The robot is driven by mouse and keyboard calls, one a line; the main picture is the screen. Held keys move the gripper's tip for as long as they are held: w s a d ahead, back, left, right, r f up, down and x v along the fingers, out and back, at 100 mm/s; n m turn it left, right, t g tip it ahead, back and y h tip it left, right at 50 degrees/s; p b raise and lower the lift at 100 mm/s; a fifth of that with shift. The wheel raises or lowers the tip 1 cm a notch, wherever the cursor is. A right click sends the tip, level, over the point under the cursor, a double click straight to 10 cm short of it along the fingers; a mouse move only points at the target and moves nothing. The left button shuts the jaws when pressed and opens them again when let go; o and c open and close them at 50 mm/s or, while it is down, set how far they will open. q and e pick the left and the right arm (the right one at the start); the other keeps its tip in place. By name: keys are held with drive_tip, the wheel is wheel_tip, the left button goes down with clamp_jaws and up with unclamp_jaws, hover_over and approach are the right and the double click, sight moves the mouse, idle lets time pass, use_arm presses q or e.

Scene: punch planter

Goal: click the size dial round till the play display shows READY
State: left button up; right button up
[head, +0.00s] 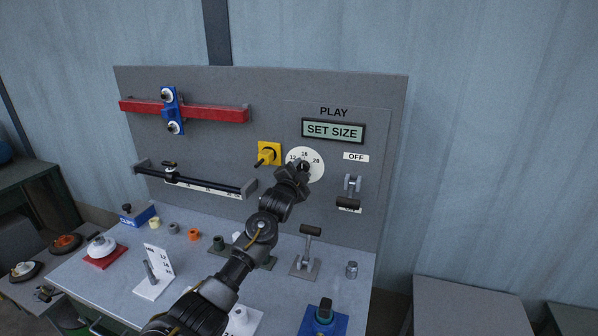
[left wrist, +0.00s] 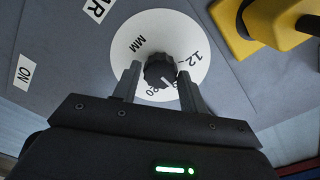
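The size dial is a white disc (head: 305,164) on the grey panel with 12, 16 and 20 marked round a black knob. The play display (head: 333,131) above it reads SET SIZE. My left gripper (head: 300,171) is at the dial and covers its lower part in the head view. In the left wrist view the disc (left wrist: 140,50) surrounds the black knob (left wrist: 160,70), and the fingers of my left gripper (left wrist: 158,82) stand on either side of the knob. Whether they touch it is hard to tell. The knob's pointer setting is unclear. My right gripper is not in view.
A yellow rotary switch (head: 268,154) sits left of the dial. A lever (head: 350,188) between OFF and a lower label is at its right. The bench (head: 340,275) below holds a metal lever (head: 307,250), a blue block (head: 322,321) and several small parts.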

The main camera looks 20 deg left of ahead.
use_arm(q)
drive_tip(key=c, duration=0.5)
drive_tip(key=shift+a, duration=0.2)
drive_tip(key=shift+c, duration=0.4)
drive_tip(key=shift+d, duration=0.1)
drive_tip(key=shift+n, duration=0.3)
drive_tip(key=n, duration=1.1)
drive_tip(key=shift+p, duration=0.4)
drive_tip(key=shift+n, duration=0.3)
